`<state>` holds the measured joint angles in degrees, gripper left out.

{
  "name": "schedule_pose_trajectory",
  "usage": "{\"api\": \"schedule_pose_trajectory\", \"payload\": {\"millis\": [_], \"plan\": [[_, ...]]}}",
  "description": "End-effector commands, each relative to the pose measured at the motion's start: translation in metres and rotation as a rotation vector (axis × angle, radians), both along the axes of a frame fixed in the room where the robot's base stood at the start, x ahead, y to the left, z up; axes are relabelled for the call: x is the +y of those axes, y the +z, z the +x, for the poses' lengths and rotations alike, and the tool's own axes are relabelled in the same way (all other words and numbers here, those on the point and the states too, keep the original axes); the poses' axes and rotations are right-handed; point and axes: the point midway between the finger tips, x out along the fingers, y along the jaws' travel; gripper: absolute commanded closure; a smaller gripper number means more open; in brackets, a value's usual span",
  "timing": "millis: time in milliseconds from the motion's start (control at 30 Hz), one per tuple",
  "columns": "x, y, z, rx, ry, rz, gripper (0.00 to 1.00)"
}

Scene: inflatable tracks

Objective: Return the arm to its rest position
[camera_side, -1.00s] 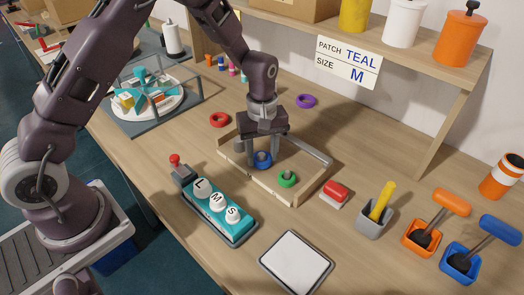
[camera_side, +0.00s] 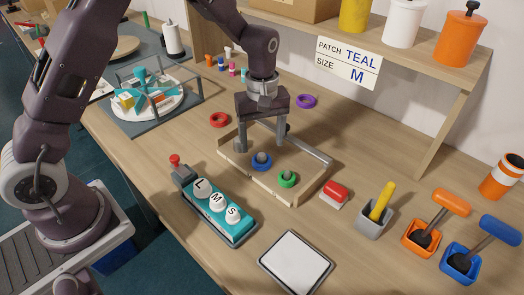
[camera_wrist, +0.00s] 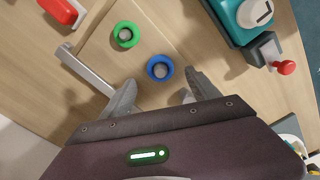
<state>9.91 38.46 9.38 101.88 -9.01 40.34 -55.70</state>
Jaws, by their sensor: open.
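My gripper (camera_side: 263,140) is open and empty above the wooden tray (camera_side: 238,167). Its fingers (camera_wrist: 155,95) are spread apart in the wrist view. A blue ring piece (camera_side: 261,162) stands in the tray below and between the fingers, apart from them; it also shows in the wrist view (camera_wrist: 159,69). A green ring piece (camera_side: 287,179) stands to its right in the tray and shows in the wrist view (camera_wrist: 126,35). My arm reaches over the table from the left.
A teal button box (camera_side: 222,217) with a red-topped lever stands in front. A red ring (camera_side: 219,119) and a purple ring (camera_side: 306,101) lie nearby. A red block (camera_side: 335,191), grey holder (camera_side: 374,220) and white pad (camera_side: 296,262) are rightward. A shelf (camera_side: 380,38) overhangs the back.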

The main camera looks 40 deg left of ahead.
Motion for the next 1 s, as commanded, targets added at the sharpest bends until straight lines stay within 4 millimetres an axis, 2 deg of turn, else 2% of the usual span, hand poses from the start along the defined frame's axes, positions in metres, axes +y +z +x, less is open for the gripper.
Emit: {"api": "schedule_pose_trajectory", "payload": {"millis": [133,467,567,667,700,767,800,900,1000], "plan": [[0.000,0.013,0.000,-0.001,0.000,0.000,0.30],[0.000,0.014,0.000,-0.001,-0.001,0.000,0.30],[0.001,0.038,-0.008,-0.029,-0.048,-0.012,0.30],[0.004,0.098,-0.037,-0.110,-0.194,-0.031,0.30],[0.006,0.124,-0.056,-0.151,-0.276,-0.030,0.30],[0.010,0.157,-0.090,-0.210,-0.402,-0.019,0.30],[0.012,0.174,-0.113,-0.251,-0.487,-0.002,0.30],[0.017,0.200,-0.171,-0.341,-0.689,0.064,0.30],[0.021,0.205,-0.218,-0.402,-0.854,0.147,0.30]]}}
